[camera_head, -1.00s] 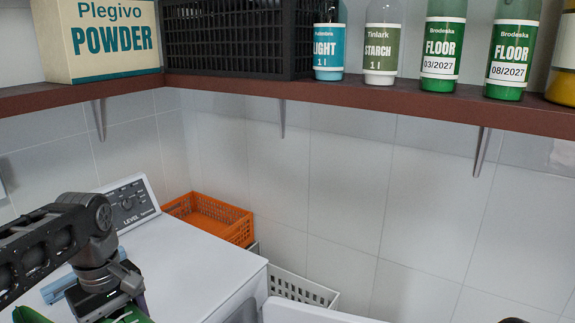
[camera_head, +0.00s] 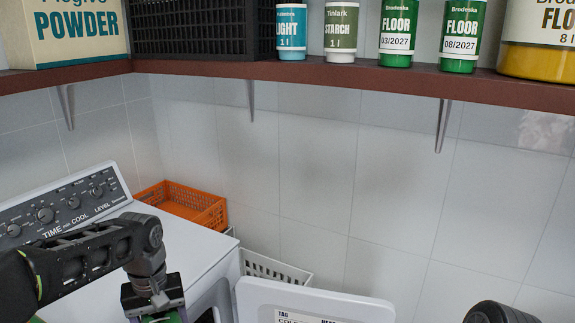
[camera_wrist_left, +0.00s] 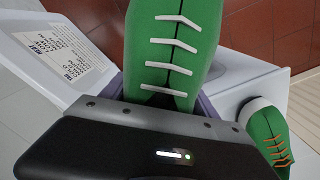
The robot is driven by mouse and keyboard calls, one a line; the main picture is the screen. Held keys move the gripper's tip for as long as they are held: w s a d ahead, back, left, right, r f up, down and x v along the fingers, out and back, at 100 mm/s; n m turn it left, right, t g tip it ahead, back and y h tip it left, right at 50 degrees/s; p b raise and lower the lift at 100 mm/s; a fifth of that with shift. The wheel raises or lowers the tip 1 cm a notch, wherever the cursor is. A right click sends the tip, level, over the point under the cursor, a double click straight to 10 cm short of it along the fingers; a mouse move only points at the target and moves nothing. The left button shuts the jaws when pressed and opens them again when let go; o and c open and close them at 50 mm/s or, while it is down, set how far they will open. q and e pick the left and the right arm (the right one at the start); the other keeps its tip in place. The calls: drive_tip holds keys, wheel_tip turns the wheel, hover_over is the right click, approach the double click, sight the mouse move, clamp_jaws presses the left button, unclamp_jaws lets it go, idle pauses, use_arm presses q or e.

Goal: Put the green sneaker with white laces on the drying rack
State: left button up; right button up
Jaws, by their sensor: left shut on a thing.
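The green sneaker with white laces (camera_wrist_left: 172,45) fills the upper middle of the left wrist view, close to the camera, with its laces facing it. My left gripper (camera_head: 155,304) is shut on this sneaker. In the head view it is low at left of centre, in front of the washing machine, and only a sliver of green shows under it. A second green sneaker with orange laces (camera_wrist_left: 268,135) is at the right of the left wrist view. The drying rack does not show in either view. My right gripper does not show.
A white machine (camera_head: 190,245) with a knob panel stands at left, its white door (camera_head: 310,305) open. An orange basket (camera_head: 185,205) and a white basket (camera_head: 270,268) are behind it. A red-brown shelf (camera_head: 300,83) with bottles spans the wall above.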

use_arm(q)
drive_tip(key=w+d+f+m+b, duration=0.1)
drive_tip(key=w+d+f+m, duration=0.3)
drive_tip(key=d+f, duration=0.3)
wheel_tip(320, 180, down, 2)
drive_tip(key=shift+m+b, duration=0.3)
drive_tip(key=shift+m, duration=0.1)
